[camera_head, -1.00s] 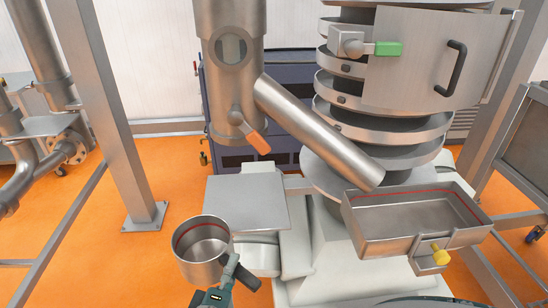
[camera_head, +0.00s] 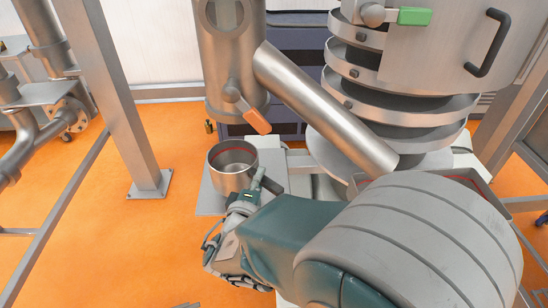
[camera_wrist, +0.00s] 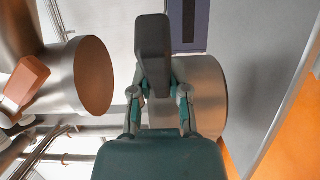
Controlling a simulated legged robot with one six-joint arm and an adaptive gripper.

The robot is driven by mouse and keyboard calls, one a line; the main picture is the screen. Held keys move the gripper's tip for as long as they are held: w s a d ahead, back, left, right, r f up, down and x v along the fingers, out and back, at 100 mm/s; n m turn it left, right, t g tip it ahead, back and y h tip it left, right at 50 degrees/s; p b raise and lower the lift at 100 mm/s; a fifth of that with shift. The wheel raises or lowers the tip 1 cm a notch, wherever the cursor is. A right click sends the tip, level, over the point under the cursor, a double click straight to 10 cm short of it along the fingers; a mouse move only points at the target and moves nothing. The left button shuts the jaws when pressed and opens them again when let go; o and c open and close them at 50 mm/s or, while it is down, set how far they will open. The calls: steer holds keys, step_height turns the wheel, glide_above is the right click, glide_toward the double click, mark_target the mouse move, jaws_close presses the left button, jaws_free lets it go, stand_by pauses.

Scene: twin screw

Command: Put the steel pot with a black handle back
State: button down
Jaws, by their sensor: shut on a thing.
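The steel pot (camera_head: 232,170) is upright with its open top facing up and a red line inside its rim. In the head view it is over the flat steel platform (camera_head: 210,204) beside the machine; I cannot tell whether it touches. My gripper (camera_head: 258,188) is shut on its black handle (camera_head: 270,185), on the pot's right side. In the wrist view the handle (camera_wrist: 153,50) stands between the fingers of my gripper (camera_wrist: 158,92), with the steel side of the pot (camera_wrist: 205,95) behind. My arm hides part of the platform.
A vertical steel pipe with an orange lever (camera_head: 255,120) stands just behind the pot. A slanted pipe (camera_head: 330,110) runs down right to a steel tray (camera_head: 485,188), mostly hidden by my arm. A steel post (camera_head: 135,120) stands left, with open orange floor between.

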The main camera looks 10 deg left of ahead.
steer(key=shift+w+f, duration=0.55)
steer(key=shift+w, duration=0.45)
steer(key=shift+w+f, duration=0.6)
steer(key=shift+w, duration=0.4)
steer(key=shift+w+f, duration=0.55)
steer(key=shift+w, duration=0.45)
steer(key=c, duration=0.6)
jaws_free()
steer(key=shift+f, duration=0.1)
steer(key=s, duration=1.2)
